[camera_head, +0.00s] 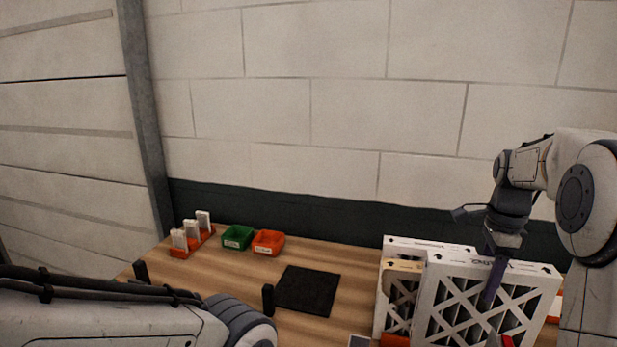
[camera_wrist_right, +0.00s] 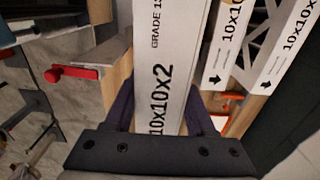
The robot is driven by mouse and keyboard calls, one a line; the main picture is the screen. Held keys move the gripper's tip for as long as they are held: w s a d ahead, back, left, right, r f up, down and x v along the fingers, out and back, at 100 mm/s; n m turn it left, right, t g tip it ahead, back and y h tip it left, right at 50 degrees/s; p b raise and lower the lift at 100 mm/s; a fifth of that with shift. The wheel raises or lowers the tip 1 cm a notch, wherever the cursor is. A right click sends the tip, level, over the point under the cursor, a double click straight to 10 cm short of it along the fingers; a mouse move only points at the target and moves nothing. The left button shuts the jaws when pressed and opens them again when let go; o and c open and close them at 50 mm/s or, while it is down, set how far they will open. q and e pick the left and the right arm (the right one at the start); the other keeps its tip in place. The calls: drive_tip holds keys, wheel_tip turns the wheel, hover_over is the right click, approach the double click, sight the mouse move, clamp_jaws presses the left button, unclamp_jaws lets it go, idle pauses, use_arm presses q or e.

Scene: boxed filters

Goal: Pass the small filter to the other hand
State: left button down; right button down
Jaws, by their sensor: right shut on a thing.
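My right gripper (camera_head: 494,280) is shut on the top edge of the front white-framed filter (camera_head: 450,310), which has a dark mesh crossed by white struts. In the right wrist view, this filter (camera_wrist_right: 180,60), printed "10x10x2", lies between the two dark fingers. It stands upright; whether its bottom is clear of what is below cannot be told. Behind it in the head view are another white filter (camera_head: 440,244) and a tan-edged filter (camera_head: 402,267).
On the wooden table (camera_head: 220,272) are a black mat (camera_head: 307,290), a green bin (camera_head: 237,238), an orange bin (camera_head: 268,243) and an orange rack (camera_head: 183,252) with small white boxes. A dark post (camera_head: 268,300) stands by the mat.

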sight(533, 284)
drive_tip(key=d+p, duration=0.1)
drive_tip(key=d, duration=0.1)
drive_tip(key=s+d+p, duration=0.1)
drive_tip(key=d, duration=0.2)
drive_tip(key=s+d+p, duration=0.1)
drive_tip(key=d, duration=0.2)
drive_tip(key=shift+s, duration=0.2)
drive_tip(key=s+d+p, duration=0.2)
drive_tip(key=d+p, duration=0.3)
drive_tip(key=d, duration=0.4)
drive_tip(key=s+d+p, duration=0.3)
drive_tip(key=d+p, duration=0.2)
drive_tip(key=d, duration=0.4)
drive_tip(key=shift+s+d, duration=0.15)
drive_tip(key=shift+d, duration=0.25)
